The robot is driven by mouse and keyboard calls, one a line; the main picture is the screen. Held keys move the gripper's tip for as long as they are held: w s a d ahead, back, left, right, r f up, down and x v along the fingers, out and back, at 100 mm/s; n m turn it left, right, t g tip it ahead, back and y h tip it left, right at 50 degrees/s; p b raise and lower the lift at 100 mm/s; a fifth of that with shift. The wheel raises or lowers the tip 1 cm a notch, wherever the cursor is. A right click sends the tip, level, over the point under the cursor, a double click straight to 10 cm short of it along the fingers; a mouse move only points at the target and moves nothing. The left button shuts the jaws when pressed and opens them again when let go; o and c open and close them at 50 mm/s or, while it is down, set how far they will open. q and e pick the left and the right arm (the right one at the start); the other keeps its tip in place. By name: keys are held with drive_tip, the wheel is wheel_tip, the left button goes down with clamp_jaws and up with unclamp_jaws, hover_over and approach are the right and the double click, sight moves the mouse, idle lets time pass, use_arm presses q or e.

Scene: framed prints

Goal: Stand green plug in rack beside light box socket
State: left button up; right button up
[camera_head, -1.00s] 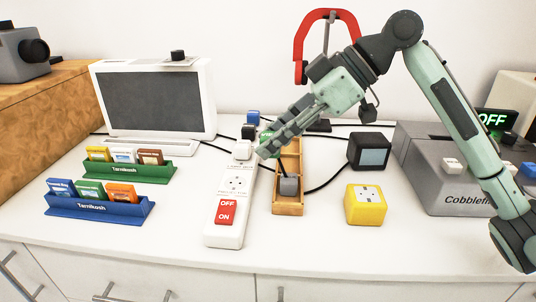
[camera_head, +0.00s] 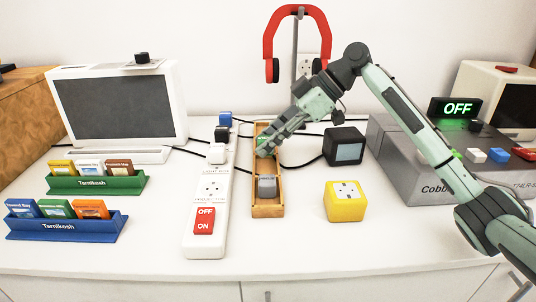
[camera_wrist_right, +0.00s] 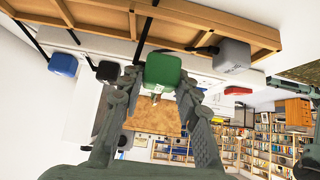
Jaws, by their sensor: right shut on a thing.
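My right gripper (camera_head: 264,147) is shut on the green plug (camera_wrist_right: 163,69), with pale prongs showing in the right wrist view. In the head view only a sliver of green shows at the fingertips, over the far half of the wooden rack (camera_head: 277,208). The rack also shows in the right wrist view (camera_wrist_right: 205,17). A grey plug (camera_head: 267,186) stands in its near part. I cannot tell whether the green plug touches the rack. A yellow socket box (camera_head: 345,201) sits right of the rack. A lit box (camera_head: 457,108) reads OFF at the back right. My left gripper is not in view.
A white power strip (camera_head: 207,243) lies left of the rack, with white (camera_head: 216,153), black (camera_head: 222,133) and blue (camera_head: 225,118) plugs along its far part. A dark cube (camera_head: 344,146) and black cables are right of the rack. Red headphones (camera_head: 269,45) hang behind.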

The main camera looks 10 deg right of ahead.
sight(268, 155)
drive_tip(key=shift+f, duration=1.9)
drive_tip(key=o, duration=0.9)
drive_tip(key=shift+f, duration=0.15)
drive_tip(key=shift+r, duration=0.2)
drive_tip(key=v, duration=1.2)
drive_tip(key=shift+s+f, duration=0.1)
drive_tip(key=shift+f, duration=0.05)
